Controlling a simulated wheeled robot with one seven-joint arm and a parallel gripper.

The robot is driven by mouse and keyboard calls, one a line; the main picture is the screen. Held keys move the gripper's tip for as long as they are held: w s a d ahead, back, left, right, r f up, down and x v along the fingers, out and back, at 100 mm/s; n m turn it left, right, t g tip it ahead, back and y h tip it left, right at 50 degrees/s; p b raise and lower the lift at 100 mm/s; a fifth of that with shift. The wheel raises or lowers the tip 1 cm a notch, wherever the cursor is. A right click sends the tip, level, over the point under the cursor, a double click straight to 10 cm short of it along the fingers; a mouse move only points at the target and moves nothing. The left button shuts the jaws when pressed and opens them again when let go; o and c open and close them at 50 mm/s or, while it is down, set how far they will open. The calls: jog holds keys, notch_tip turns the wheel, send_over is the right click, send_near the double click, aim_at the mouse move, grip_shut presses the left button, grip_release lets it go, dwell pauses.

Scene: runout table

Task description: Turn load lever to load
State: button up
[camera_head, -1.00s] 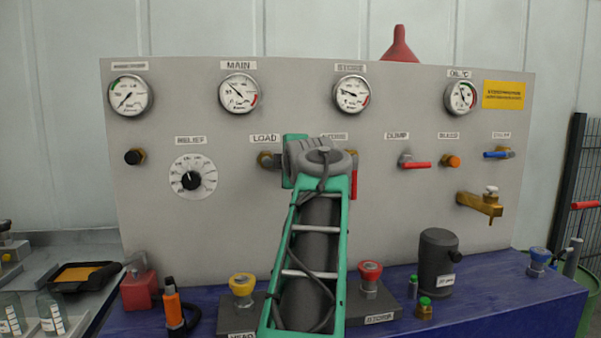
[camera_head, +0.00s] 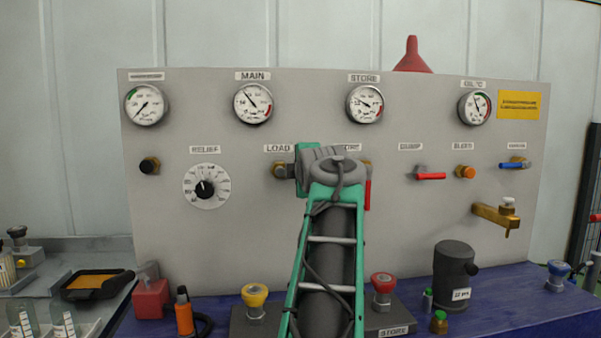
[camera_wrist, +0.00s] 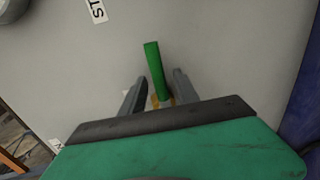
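The LOAD label (camera_head: 278,148) is on the grey panel, with a brass valve (camera_head: 279,170) under it. My arm's wrist hides whatever lies to the right of that valve in the head view. In the wrist view a green lever handle (camera_wrist: 155,65) stands up between the fingers of my gripper (camera_wrist: 159,77), with a bit of brass at its base. It appears to be the load lever. The fingers are apart on either side of the handle, and I see gaps beside it. My fingers are hidden in the head view.
A red lever (camera_head: 368,194) under the STORE label is close to the right of my wrist. The DUMP red lever (camera_head: 430,176) is further right. Yellow (camera_head: 255,295) and red (camera_head: 382,283) knobs stand on the blue bench below. Gauges line the panel's top.

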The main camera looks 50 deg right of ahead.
jog(key=v, duration=0.8)
jog(key=shift+d, duration=0.1)
